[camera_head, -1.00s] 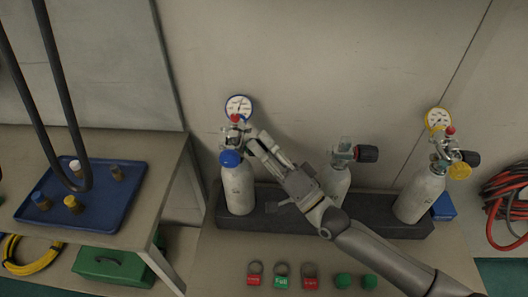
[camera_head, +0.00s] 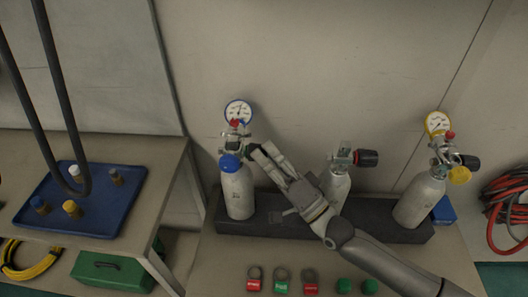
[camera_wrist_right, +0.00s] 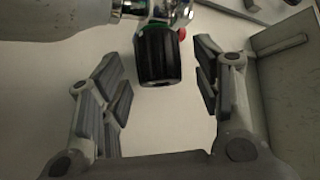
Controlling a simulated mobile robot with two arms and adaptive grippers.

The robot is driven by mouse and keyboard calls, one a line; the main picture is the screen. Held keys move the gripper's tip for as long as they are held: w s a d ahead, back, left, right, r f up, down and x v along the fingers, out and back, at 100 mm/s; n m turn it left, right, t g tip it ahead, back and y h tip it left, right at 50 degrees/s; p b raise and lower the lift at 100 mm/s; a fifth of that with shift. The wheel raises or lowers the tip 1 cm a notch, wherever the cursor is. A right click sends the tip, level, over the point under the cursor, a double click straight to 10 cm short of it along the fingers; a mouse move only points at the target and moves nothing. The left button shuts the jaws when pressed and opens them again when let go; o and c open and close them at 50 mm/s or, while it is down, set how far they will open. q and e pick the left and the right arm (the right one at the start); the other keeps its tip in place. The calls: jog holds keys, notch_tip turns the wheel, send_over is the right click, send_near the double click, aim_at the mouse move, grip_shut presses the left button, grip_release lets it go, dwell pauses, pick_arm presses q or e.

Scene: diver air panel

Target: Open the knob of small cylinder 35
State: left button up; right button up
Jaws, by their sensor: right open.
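Three grey cylinders stand in a dark rack: a left one (camera_head: 238,195) with a blue-rimmed gauge (camera_head: 238,112) and blue cap (camera_head: 230,163), a middle one (camera_head: 336,188), and a right one (camera_head: 420,200) with a yellow-rimmed gauge (camera_head: 437,122). I cannot read which is cylinder 35. My right gripper (camera_head: 262,153) is at the right side of the left cylinder's valve. In the right wrist view, the gripper (camera_wrist_right: 161,82) is open, with a black ribbed knob (camera_wrist_right: 158,58) between its fingers and gaps on both sides. In the head view the fingers largely cover this knob. My left gripper is out of view.
The dark rack (camera_head: 275,215) holds the cylinders against the wall. Several small tags and green caps (camera_head: 343,285) lie in front. A blue tray (camera_head: 110,205) with small fittings is on the left table. Red hoses (camera_head: 508,205) hang at the right.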

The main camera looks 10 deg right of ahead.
jog(key=v, duration=1)
jog(key=shift+s+d, duration=0.25)
